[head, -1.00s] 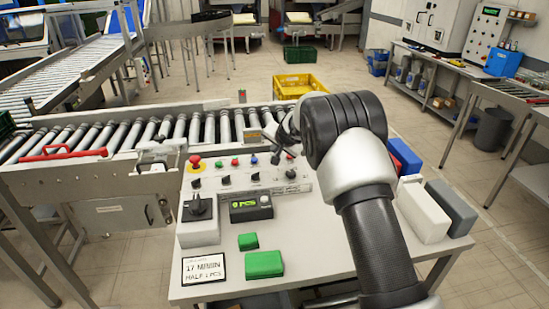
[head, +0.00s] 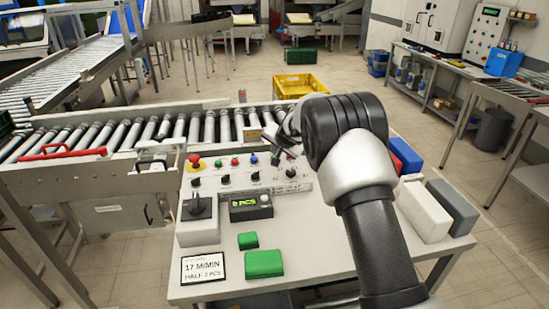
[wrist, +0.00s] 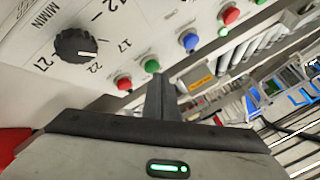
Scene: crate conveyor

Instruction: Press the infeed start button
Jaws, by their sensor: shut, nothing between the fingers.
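The control panel has a row of round buttons. In the wrist view a green button (wrist: 152,66) lies between a red button (wrist: 124,84) and a blue button (wrist: 190,41). The blue button also shows in the head view (head: 253,159). Another green button (head: 218,163) and red button (head: 235,161) are further left there. No button label is legible, so I cannot tell which one is the infeed start. My gripper (wrist: 160,77) is shut and empty, its tip just short of the middle green button in the picture. Contact cannot be told. My arm hides that button in the head view.
A red mushroom button (head: 195,160) stands at the panel's left end. A black dial (wrist: 75,45) is near my gripper in the wrist view. The roller conveyor (head: 190,127) runs behind the panel. Green blocks (head: 264,264) and a counter display (head: 250,206) are in front.

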